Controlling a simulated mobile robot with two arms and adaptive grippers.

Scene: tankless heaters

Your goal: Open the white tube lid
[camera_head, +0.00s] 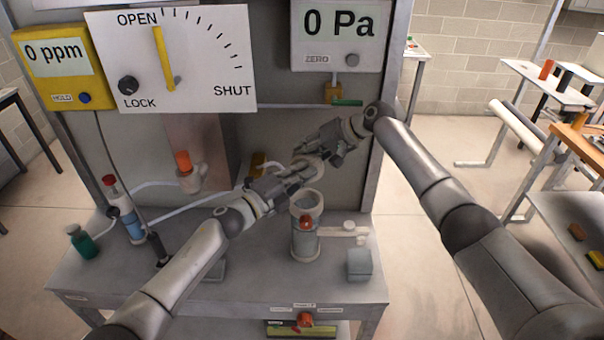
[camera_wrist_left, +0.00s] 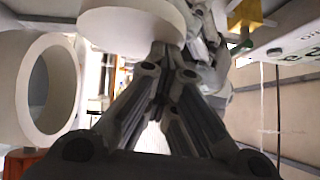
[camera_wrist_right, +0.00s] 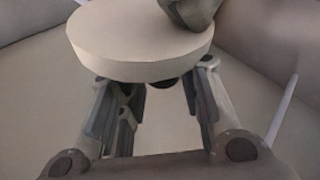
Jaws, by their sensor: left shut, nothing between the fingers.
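The white tube (camera_head: 306,204) stands upright on the bench with its round mouth uncovered. Its hollow mouth also shows in the left wrist view (camera_wrist_left: 24,100). The white disc lid (camera_head: 311,169) is behind and above the mouth, between my grippers; it shows large in the left wrist view (camera_wrist_left: 130,25) and the right wrist view (camera_wrist_right: 140,50). My left gripper (camera_head: 298,172) is shut and empty, close beside the lid; contact is unclear. My right gripper (camera_wrist_right: 156,75) has its fingers apart just by the lid, which partly hides the tips. I see no clear grip on the lid.
A panel with an OPEN/SHUT dial (camera_head: 205,60), a yellow ppm meter (camera_head: 57,68) and a pressure display (camera_head: 340,35) stand behind. A green bottle (camera_head: 82,242) and an orange-topped valve (camera_head: 187,172) are at left. A grey block (camera_head: 360,265) sits right of the tube.

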